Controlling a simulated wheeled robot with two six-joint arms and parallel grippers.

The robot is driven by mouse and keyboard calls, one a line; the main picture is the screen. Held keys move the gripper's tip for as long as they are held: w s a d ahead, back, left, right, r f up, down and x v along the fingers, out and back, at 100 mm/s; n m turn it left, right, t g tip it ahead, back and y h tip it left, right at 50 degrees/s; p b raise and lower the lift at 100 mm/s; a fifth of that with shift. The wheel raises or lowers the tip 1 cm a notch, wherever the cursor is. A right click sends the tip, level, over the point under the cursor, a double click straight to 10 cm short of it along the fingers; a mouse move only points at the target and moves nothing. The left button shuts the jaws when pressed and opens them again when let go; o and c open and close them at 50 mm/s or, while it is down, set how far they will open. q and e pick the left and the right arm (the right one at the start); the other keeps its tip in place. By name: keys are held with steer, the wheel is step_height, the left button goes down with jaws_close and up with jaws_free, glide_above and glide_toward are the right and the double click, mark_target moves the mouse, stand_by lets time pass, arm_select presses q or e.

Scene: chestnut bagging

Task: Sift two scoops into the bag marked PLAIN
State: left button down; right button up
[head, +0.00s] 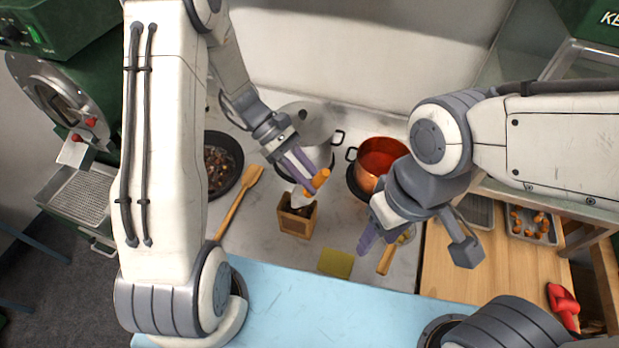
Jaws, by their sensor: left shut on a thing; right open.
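My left gripper (311,179) is shut on an orange-handled scoop (319,181). The scoop's pale head (299,198) hangs just above the open top of a small brown box-shaped bag or container (296,225). Dark contents show at its opening; I cannot read any marking on it, nor tell whether the scoop touches it. My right gripper (376,236) is open, with purple fingers, to the right of the brown container. It is near a wooden-handled tool (386,262), whose head is partly hidden behind the gripper.
A dark pan (238,150) of chestnuts and a wooden spoon (238,203) lie left. An olive square (335,263) lies in front. A tray (515,229) of brown pieces is right.

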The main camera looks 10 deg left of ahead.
stand_by(0.6)
arm_select(q)
step_height(320, 180, up, 3)
steer(key=p, duration=0.3)
steer(key=shift+r, duration=0.1)
steer(key=shift+f, duration=0.25)
